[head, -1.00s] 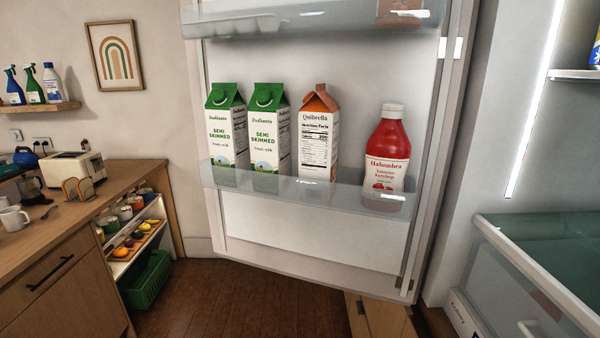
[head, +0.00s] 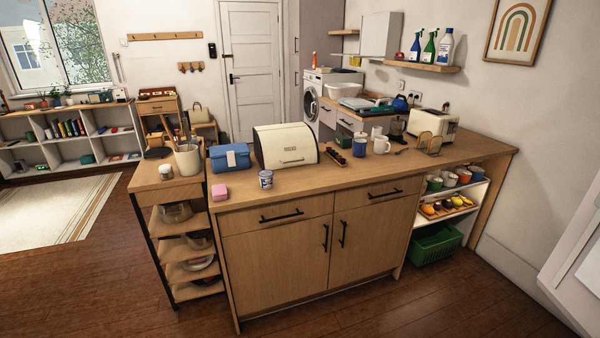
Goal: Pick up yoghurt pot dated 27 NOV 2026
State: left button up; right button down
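A small white and blue pot (head: 266,179) stands upright near the front edge of the wooden counter (head: 340,186), in front of the bread bin. It looks like a yoghurt pot, but it is too small here to read any date. Neither of my grippers shows in the head view.
Around the pot are a pink block (head: 219,192), a blue box (head: 229,158), a cream bread bin (head: 286,146) and a utensil crock (head: 188,160). Mugs and a toaster (head: 433,125) stand further right. The fridge door (head: 580,265) is at the right edge. The floor in front is clear.

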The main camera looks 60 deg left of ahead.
aim_at(265, 175)
jog(key=u, duration=2.1)
jog(key=i+l, duration=0.25)
jog(key=i+l+u, duration=0.15)
jog(key=l, duration=0.2)
jog(key=i+l, duration=0.25)
jog(key=i+l+u, duration=0.1)
jog(key=i+l, duration=0.15)
jog(key=l, duration=0.15)
jog(key=i+l+u, duration=0.1)
jog(key=l, duration=0.25)
jog(key=i+l, duration=0.25)
jog(key=i+l+u, duration=0.15)
jog(key=l, duration=0.3)
jog(key=i+l, duration=0.2)
jog(key=l, duration=0.2)
